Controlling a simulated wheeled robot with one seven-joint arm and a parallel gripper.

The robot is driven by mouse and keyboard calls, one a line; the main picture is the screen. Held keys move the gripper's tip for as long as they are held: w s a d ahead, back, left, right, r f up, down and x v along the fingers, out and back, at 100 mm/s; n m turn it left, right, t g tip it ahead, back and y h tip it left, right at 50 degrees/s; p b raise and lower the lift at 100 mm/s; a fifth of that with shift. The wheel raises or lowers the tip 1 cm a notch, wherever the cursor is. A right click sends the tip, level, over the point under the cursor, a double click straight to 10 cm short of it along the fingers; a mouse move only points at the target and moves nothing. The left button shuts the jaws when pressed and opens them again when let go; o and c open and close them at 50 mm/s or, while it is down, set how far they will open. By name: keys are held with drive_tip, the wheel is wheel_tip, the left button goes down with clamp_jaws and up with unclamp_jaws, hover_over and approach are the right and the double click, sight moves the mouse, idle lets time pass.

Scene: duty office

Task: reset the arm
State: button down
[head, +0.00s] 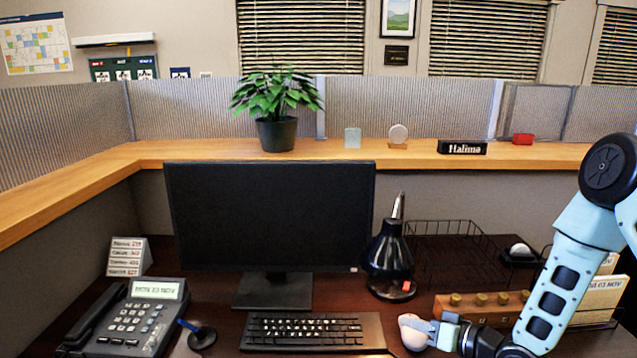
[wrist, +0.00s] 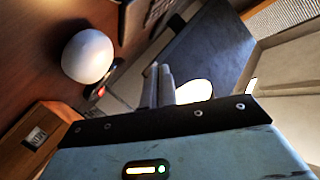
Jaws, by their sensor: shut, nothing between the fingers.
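My arm (head: 565,275) reaches in from the right in the head view, bent down toward the desk. My gripper (head: 428,328) is low over the desk, just right of the keyboard. In the wrist view its two fingers (wrist: 161,86) are together, with nothing held between them. A white rounded object (head: 412,334) shows right at the fingertips in the head view; I cannot tell whether they touch. The wrist view shows a white rounded object (wrist: 88,56) apart from the fingers, and I cannot tell if it is the same one.
A monitor (head: 270,220), keyboard (head: 315,331), phone (head: 130,320) and black lamp (head: 388,262) stand on the desk. A wooden block with knobs (head: 480,306) and cards (head: 598,296) crowd my arm. A wire tray (head: 450,250) lies behind.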

drive_tip(key=s+a+r+n+g+h, duration=0.4)
drive_tip(key=s+a+r+g+h, duration=0.15)
drive_tip(key=s+a+r, duration=0.2)
drive_tip(key=s+r+g+h, duration=0.1)
drive_tip(key=s+r, duration=0.2)
drive_tip(key=s, duration=0.4)
drive_tip(key=s+r+n+g+h, duration=0.1)
drive_tip(key=s+r, duration=0.3)
drive_tip(key=s, duration=0.4)
drive_tip(key=s+d+r+g+h, duration=0.1)
drive_tip(key=s+r+g+h, duration=0.1)
drive_tip(key=s, duration=0.6)
drive_tip(key=shift+s+r+n+g+h, duration=0.15)
drive_tip(key=shift+r+n+g+h, duration=0.25)
drive_tip(key=shift+r, duration=0.5)
